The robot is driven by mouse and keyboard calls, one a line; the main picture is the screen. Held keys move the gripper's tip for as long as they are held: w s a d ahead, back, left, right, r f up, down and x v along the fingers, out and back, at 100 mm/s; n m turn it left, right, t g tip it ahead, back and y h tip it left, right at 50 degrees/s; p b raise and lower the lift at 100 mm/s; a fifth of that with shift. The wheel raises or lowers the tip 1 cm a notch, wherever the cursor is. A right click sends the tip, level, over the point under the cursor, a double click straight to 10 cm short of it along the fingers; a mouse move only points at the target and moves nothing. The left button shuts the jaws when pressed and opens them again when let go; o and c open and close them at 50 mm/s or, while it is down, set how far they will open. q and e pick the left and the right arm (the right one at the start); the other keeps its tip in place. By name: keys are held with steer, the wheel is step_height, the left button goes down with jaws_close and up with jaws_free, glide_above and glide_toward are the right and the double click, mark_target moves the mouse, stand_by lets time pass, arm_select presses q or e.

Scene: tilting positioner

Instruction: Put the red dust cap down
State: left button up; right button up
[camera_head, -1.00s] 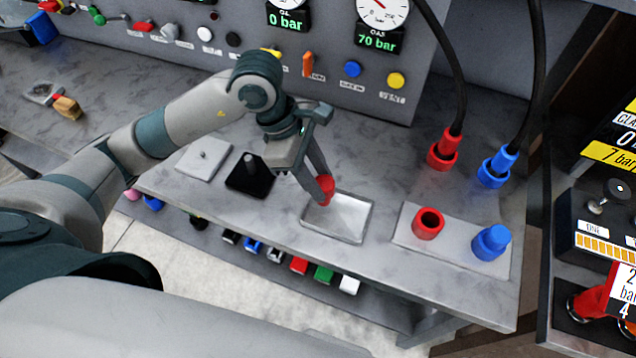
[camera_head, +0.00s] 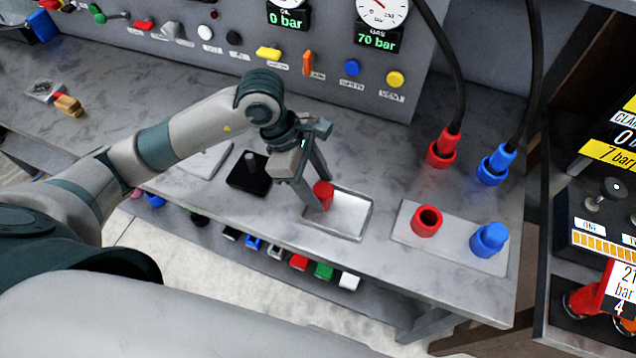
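The red dust cap (camera_head: 324,194) is at the left end of the shallow metal tray (camera_head: 352,232), upright, and appears to rest in it. My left gripper (camera_head: 322,196) points down at the tray with a finger on either side of the cap. The fingers stand apart and look open around it; the near finger hides part of the cap's lower left side. My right gripper is not in view.
Right of the tray, a plate (camera_head: 408,236) carries a red socket (camera_head: 427,221) and a blue capped one (camera_head: 489,240). Red (camera_head: 441,152) and blue (camera_head: 495,166) hose connectors stand behind. A black block with a peg (camera_head: 248,176) is to the left.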

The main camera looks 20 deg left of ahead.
arm_select(q)
steer(key=shift+r, duration=0.1)
steer(key=shift+r, duration=0.1)
steer(key=shift+a+r, duration=0.1)
steer(key=b+v, duration=0.3)
steer(key=v, duration=0.8)
steer(key=shift+r+b, duration=0.3)
steer(key=shift+b, duration=0.05)
